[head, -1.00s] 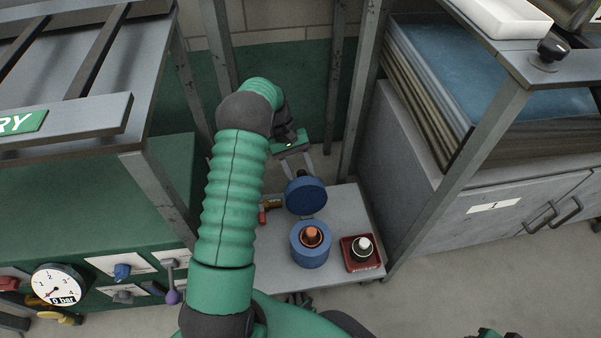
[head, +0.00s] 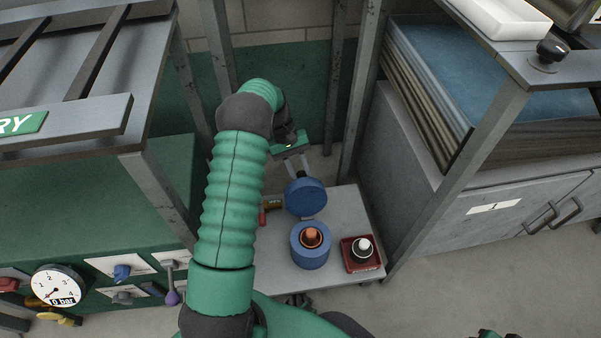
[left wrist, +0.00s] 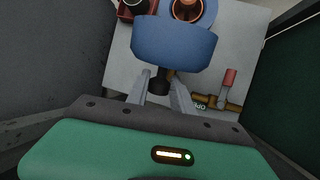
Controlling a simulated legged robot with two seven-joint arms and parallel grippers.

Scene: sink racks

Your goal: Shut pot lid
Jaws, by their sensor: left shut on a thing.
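The blue pot (head: 310,254) stands on a light grey bench, with an orange-brown piece (head: 312,235) inside its open mouth. Its round blue lid (head: 306,198) stands raised and tilted at the pot's back edge; the lid (left wrist: 174,42) also shows in the left wrist view. The lid's dark knob (left wrist: 158,80) points toward my left gripper. My left gripper (head: 299,171) is behind the lid, its two fingers (left wrist: 162,92) shut on the knob from both sides. My right gripper's fingers are not visible.
A red tray (head: 350,264) with a white-topped dark item (head: 361,248) sits right of the pot. A brass-coloured valve with a red handle (left wrist: 230,77) lies near the lid. Metal posts (head: 358,95) rise behind; a grey cabinet (head: 440,200) stands at right.

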